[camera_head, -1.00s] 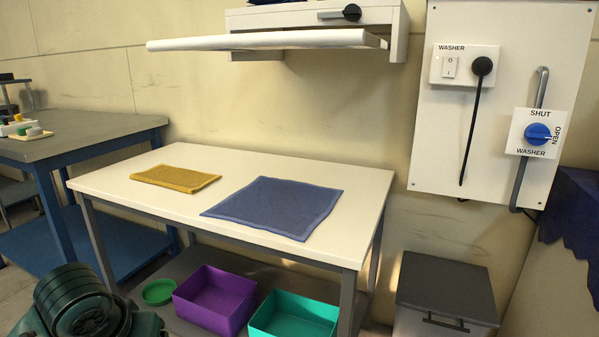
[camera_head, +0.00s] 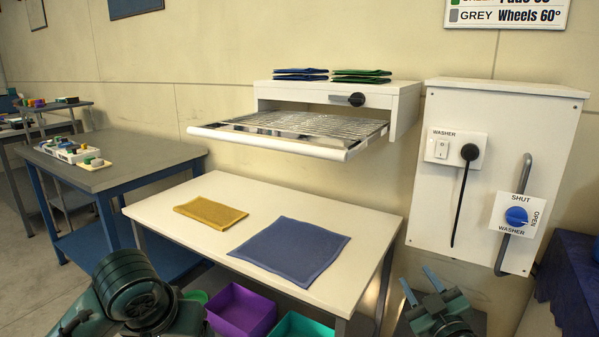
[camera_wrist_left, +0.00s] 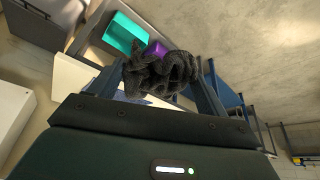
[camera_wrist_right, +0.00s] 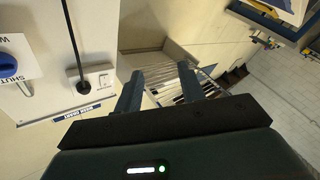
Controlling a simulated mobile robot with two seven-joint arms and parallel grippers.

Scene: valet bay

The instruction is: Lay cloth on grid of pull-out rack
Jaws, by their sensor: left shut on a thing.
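A dark grey, crumpled cloth (camera_wrist_left: 160,72) is bunched between the fingers of my left gripper (camera_wrist_left: 158,88) in the left wrist view. That gripper is shut on it; in the head view only my left arm shows, the gripper and cloth do not. The pull-out rack (camera_head: 340,154) juts from a white wall housing above the white table. Its wire grid (camera_head: 300,126) is bare and also shows in the right wrist view (camera_wrist_right: 170,88). My right gripper (camera_head: 418,280) is open and empty at lower right, below and right of the rack.
A yellow cloth (camera_head: 211,213) and a blue cloth (camera_head: 290,250) lie flat on the white table (camera_head: 352,222). Folded blue cloths (camera_head: 300,74) and green cloths (camera_head: 361,76) lie on the housing. A washer panel (camera_head: 470,210) hangs at right. Purple (camera_head: 240,310) and teal bins stand below.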

